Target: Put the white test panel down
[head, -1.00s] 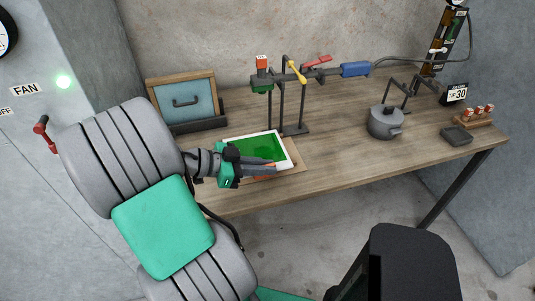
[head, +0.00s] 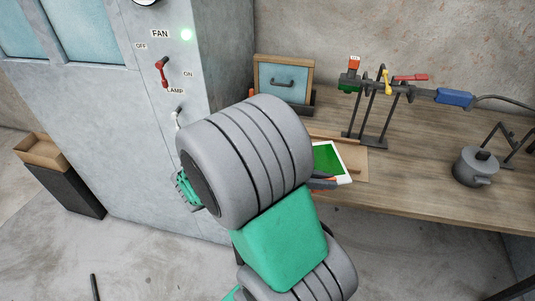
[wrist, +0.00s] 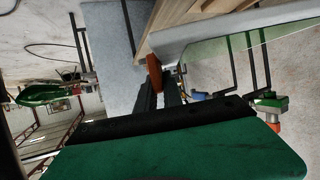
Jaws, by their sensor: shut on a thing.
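The white test panel (head: 328,160), a flat piece with a white border and a green middle, shows in the head view at the front edge of the workbench, partly hidden behind my arm. My gripper (head: 324,183) is shut on its near edge, and my arm covers most of the gripper. In the wrist view the panel's pale edge (wrist: 225,32) runs close to the fingers (wrist: 165,88). The panel lies over or just above a flat wooden board (head: 354,160); I cannot tell whether they touch.
A dark stand with coloured clamps (head: 372,120) rises behind the board. A grey cabinet with FAN and LAMP switches (head: 162,72) is on the left. Bench between stand and pot is clear.

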